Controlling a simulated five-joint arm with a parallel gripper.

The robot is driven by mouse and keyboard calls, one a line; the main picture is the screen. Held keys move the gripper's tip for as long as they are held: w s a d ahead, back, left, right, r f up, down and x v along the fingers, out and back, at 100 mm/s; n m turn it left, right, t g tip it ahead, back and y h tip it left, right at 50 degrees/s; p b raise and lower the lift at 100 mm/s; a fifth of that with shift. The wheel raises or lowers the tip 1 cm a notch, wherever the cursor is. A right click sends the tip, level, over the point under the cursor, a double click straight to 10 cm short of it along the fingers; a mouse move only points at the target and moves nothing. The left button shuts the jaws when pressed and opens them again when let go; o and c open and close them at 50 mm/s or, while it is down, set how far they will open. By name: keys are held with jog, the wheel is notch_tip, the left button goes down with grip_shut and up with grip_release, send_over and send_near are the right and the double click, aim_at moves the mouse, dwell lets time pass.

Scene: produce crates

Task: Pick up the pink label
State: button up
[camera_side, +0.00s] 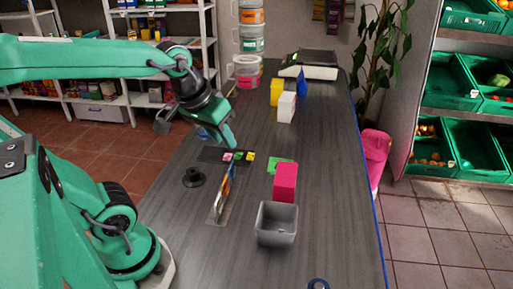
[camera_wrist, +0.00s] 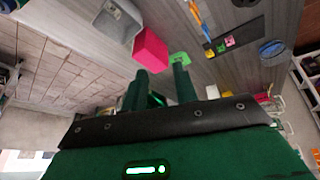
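The pink label (camera_side: 227,156) is a small square piece at the left end of a short row on a dark mat (camera_side: 212,154). A green label (camera_side: 238,156) and a yellow label (camera_side: 250,157) lie to its right. In the wrist view the pink label (camera_wrist: 230,41) shows at upper right, away from the fingers. My gripper (camera_side: 226,140) is above the mat near the labels. In the wrist view my gripper (camera_wrist: 160,75) has its two fingers apart with no label between them.
White (camera_side: 286,107) and yellow (camera_side: 277,92) boxes stand farther back.

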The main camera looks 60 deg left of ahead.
jog(key=w+a+f+n+g, duration=0.2)
jog(key=w+a+n, duration=0.4)
jog(key=n, duration=0.1)
jog(key=n+g, duration=0.3)
jog(key=n, duration=1.3)
send_near(227, 153)
jog(key=s+d, duration=0.1)
jog(key=s+d+r, duration=0.1)
jog(key=d, duration=0.1)
jog(key=shift+d+r, duration=0.15)
jog(key=shift+s+f, duration=0.1)
jog(key=shift+f, duration=4)
grip_shut()
